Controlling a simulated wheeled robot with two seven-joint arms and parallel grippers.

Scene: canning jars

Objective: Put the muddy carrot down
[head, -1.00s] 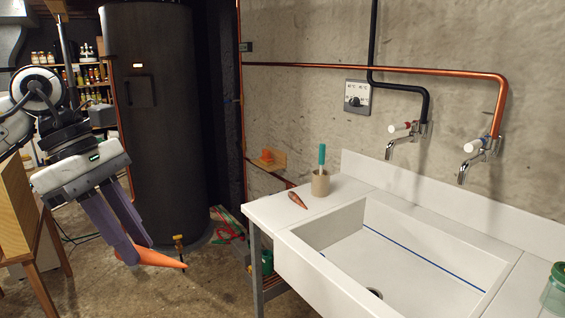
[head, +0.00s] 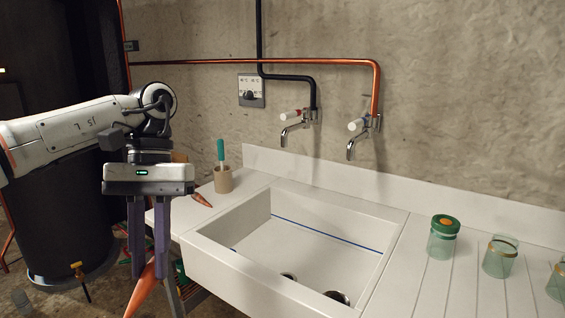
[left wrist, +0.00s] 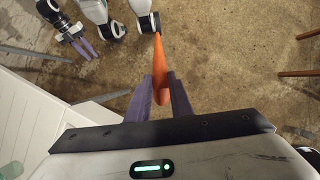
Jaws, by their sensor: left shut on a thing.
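My left gripper (head: 148,272) is shut on a bright orange carrot (head: 143,289), hanging in front of the counter's left end. In the left wrist view the carrot (left wrist: 160,65) lies between the purple fingers; I see no mud on its visible side. A second, darker brownish carrot (head: 202,200) lies on the white counter beside the sink, near a beige pot. My right gripper (left wrist: 82,47) shows small at the upper left of the left wrist view, away from the carrot; its opening is unclear.
The white sink (head: 230,270) looks empty, with drain holes in its floor. The beige pot (head: 222,181) holds a green-handled tool. Glass jars (head: 442,246) stand on the ribbed drainer at right. Two taps (head: 292,125) stick out from the wall above the sink.

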